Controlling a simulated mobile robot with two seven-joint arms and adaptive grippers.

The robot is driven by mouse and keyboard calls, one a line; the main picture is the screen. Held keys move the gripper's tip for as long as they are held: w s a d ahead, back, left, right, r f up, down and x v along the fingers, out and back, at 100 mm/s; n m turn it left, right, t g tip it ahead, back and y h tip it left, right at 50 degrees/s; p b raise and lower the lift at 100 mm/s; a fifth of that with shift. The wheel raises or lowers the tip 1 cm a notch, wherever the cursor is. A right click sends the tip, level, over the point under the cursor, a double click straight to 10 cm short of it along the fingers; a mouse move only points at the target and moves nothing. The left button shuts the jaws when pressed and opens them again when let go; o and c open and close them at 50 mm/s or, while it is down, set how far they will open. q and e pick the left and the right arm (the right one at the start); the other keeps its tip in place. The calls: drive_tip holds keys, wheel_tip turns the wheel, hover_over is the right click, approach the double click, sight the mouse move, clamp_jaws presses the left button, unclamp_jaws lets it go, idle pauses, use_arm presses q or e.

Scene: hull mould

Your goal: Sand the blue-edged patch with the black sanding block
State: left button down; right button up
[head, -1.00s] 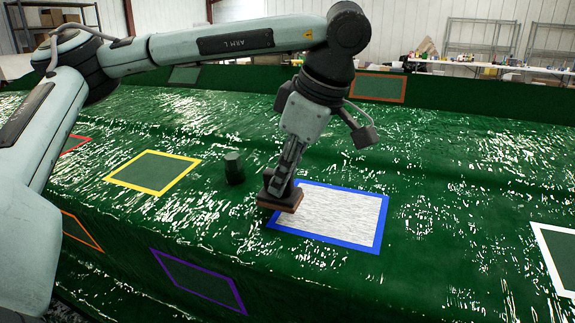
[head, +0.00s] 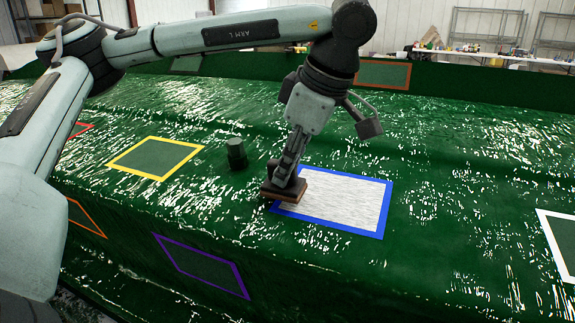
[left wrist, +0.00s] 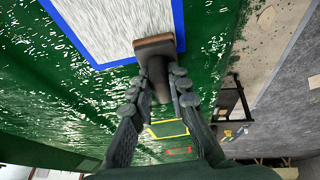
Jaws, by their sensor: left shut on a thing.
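The blue-edged patch (head: 345,207) lies on the green hull, its inside pale and streaked; its blue edge also shows in the left wrist view (left wrist: 178,25). The sanding block (head: 283,193), dark on top with a brown lower layer, sits over the patch's left end, covering part of the blue edge. My left gripper (head: 288,176) is shut on the block's grip from above. In the left wrist view the block (left wrist: 154,45) lies just beyond the fingertips, over the patch's edge. Whether its underside touches the surface is hidden. My right gripper is not in view.
A dark green cylinder (head: 237,154) stands left of the block. Yellow (head: 195,164), purple (head: 203,267) and white-edged (head: 546,240) patches lie around. An orange-edged patch (head: 409,75) is on the raised far side. The hull right of the blue patch is clear.

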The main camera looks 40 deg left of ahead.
use_arm(q)
drive_tip(key=shift+w+f+b, duration=0.1)
drive_tip(key=shift+f+b, duration=0.3)
drive_tip(key=shift+f, duration=0.3)
drive_tip(key=shift+p, duration=0.45)
idle(0.9)
drive_tip(key=shift+d, duration=0.1)
